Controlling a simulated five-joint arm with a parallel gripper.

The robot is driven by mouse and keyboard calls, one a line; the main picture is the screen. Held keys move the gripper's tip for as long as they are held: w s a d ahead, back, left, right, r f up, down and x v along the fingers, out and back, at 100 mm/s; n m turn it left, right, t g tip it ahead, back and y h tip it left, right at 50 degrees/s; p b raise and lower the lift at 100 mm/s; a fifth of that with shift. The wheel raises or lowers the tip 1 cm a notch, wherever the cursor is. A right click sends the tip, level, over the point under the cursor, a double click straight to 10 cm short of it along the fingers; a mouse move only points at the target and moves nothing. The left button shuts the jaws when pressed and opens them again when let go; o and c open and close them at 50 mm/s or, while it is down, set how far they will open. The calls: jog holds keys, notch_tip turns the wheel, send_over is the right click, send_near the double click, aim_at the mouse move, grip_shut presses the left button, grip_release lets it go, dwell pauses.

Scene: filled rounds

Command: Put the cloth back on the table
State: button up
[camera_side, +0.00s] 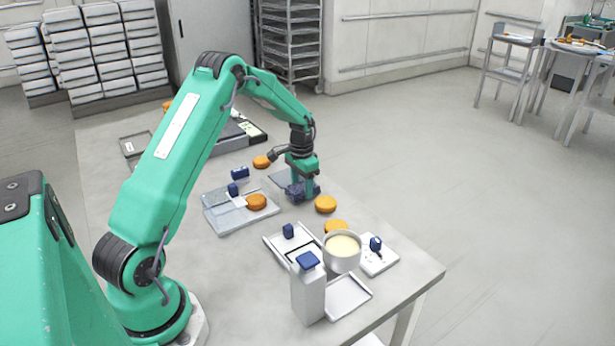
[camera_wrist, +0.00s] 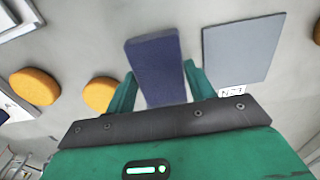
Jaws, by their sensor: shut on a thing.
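A dark blue cloth (camera_wrist: 157,65) is between the two green fingers of my gripper (camera_wrist: 163,92) in the wrist view, and my gripper is shut on it. In the side view the cloth (camera_side: 296,191) shows as a dark bunch at the tips of my gripper (camera_side: 304,188), low over the grey table (camera_side: 400,278). I cannot tell whether the cloth touches the table top. The fingers hide part of it.
A flat grey plate (camera_wrist: 245,45) lies right beside the cloth. Orange rounds (camera_side: 326,204) lie close by, one at the right of my gripper.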

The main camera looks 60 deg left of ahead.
aim_at(302, 187)
jog(key=shift+f, duration=0.1)
jog(key=o, duration=0.9)
jog(key=shift+r, duration=6.15)
